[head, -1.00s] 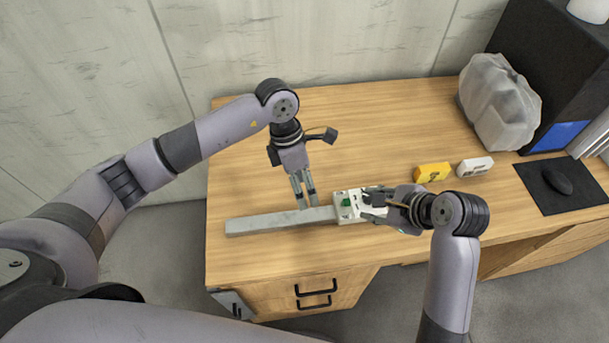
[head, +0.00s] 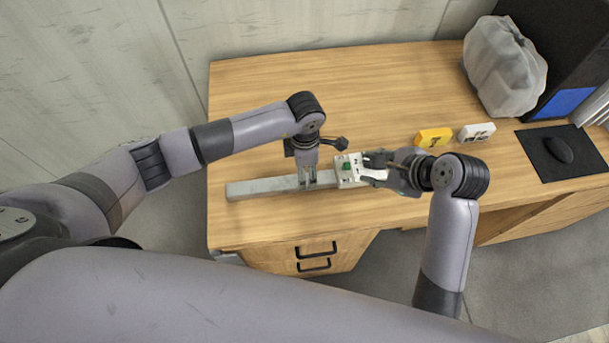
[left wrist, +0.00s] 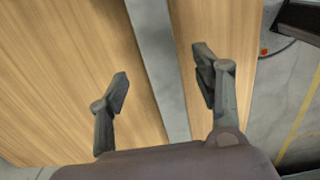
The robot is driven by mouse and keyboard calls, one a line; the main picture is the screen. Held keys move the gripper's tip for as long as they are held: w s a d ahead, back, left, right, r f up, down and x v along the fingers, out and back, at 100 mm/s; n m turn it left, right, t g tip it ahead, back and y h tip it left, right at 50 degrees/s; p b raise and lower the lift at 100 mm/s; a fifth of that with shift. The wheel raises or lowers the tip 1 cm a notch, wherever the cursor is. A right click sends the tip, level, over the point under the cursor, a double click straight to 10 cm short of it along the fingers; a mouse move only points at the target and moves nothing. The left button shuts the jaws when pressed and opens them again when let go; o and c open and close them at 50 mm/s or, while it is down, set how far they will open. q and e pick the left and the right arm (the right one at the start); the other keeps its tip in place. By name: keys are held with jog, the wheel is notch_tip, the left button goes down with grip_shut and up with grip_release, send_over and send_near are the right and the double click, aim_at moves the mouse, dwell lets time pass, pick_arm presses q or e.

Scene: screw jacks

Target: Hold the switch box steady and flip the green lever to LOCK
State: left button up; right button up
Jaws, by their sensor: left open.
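The white switch box (head: 343,178) sits at the right end of a long grey bar (head: 262,187) on the desk. Its green lever (head: 347,167) shows on the top face. My left gripper (head: 309,183) points down over the bar, just left of the box. In the left wrist view my left gripper (left wrist: 162,78) is open, with the grey bar (left wrist: 157,50) running between its fingers. My right gripper (head: 374,170) is at the right side of the box and partly covers it; whether its fingers grip the box cannot be made out.
A yellow block (head: 434,138) and a white block (head: 477,132) lie behind and right of my right gripper. A mouse (head: 558,149) on a dark pad (head: 540,165) and a grey wrapped lump (head: 503,70) are farther right. The desk's back left (head: 250,95) is clear.

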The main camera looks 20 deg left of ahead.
pick_arm(q)
jog(key=shift+f, duration=2.4)
jog(key=shift+c, duration=0.5)
grip_shut()
